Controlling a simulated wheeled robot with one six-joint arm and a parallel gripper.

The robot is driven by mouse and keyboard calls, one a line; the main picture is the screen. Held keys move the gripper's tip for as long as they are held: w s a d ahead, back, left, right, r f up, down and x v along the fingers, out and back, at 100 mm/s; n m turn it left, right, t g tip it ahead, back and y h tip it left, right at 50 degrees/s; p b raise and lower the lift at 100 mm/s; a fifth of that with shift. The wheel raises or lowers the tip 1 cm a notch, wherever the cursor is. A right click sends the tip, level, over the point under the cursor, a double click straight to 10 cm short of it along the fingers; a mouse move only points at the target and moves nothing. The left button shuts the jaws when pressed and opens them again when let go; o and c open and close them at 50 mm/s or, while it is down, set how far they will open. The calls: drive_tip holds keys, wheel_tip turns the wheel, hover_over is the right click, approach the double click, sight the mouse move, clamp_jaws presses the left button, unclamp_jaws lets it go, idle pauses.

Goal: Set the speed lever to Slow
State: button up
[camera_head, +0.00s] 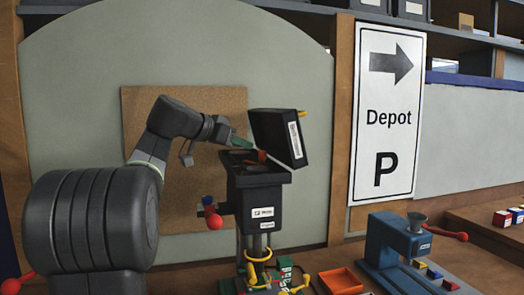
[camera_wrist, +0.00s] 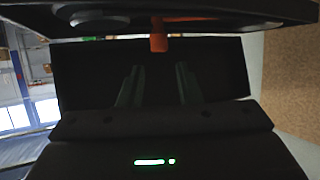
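A black machine (camera_head: 258,205) with its lid (camera_head: 280,136) tilted open stands in the middle of the head view. A small orange-red part (camera_head: 262,156) shows inside its top; an orange tab in the wrist view (camera_wrist: 158,38) looks like the same part. A lever with a red knob (camera_head: 214,221) sticks out at the machine's left, below a small blue knob. No Slow marking is readable, so I cannot tell which part is the speed lever. My gripper (camera_head: 243,143) is at the open top. In the wrist view its fingers (camera_wrist: 160,72) are apart with nothing between them, short of the orange tab.
Green and yellow parts (camera_head: 262,272) crowd the black machine's foot. A Depot sign (camera_head: 387,110) stands behind. The raised lid is close to my gripper.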

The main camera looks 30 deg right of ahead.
sight(262, 152)
drive_tip(key=p+x, duration=0.2)
drive_tip(key=x, duration=0.7)
clamp_jaws()
